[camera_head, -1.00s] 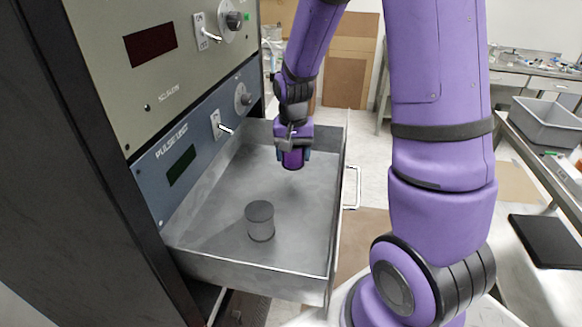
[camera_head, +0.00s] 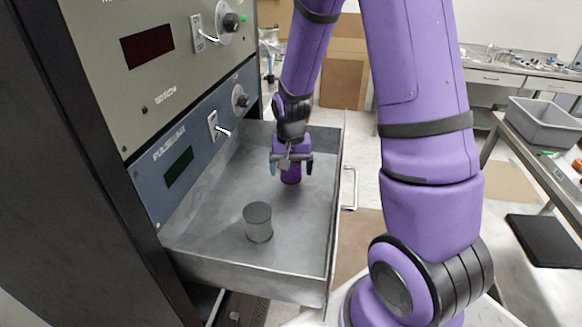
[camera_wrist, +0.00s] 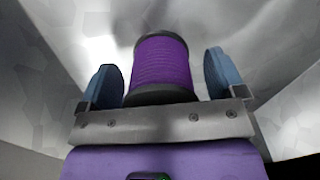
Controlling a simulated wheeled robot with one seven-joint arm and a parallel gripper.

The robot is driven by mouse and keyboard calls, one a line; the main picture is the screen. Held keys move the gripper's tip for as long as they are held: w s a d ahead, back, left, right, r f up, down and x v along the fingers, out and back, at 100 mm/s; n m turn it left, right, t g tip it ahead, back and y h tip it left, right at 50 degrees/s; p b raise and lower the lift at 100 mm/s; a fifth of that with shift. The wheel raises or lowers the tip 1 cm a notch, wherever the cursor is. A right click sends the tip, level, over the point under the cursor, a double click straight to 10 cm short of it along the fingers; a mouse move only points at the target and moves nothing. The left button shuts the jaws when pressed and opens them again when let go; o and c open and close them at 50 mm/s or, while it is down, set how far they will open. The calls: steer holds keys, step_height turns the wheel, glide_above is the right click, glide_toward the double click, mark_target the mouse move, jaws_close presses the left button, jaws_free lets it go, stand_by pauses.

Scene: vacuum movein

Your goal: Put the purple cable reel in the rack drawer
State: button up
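The purple cable reel (camera_head: 291,176) is inside the open rack drawer (camera_head: 250,268), toward its far end, and looks upright on the floor. In the wrist view the reel (camera_wrist: 161,64) has purple windings between dark end flanges. My gripper (camera_head: 290,166) is just above and around the reel. Its blue fingers stand apart, one on each side, with a visible gap to the reel, as the wrist view of my gripper (camera_wrist: 163,82) shows. The reel's near end is partly hidden behind the gripper's front plate in the wrist view.
The rack's instrument panels (camera_head: 185,150) rise on the left. The drawer handle (camera_head: 349,188) is on the right. A bench with a grey bin (camera_head: 545,122) is at far right. The drawer floor between cylinder and reel is clear.

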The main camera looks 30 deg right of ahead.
step_height(320, 180, up, 12)
steer(key=shift+r, duration=0.2)
steer(key=s+a+r+n+t, duration=0.2)
steer(key=s+a+r+n, duration=0.1)
steer(key=s+r, duration=0.5)
steer(key=s+a+r+n+t, duration=0.3)
steer(key=s+r, duration=0.5)
steer(key=s, duration=0.5)
steer(key=shift+s, duration=0.2)
steer(key=shift+r, duration=0.1)
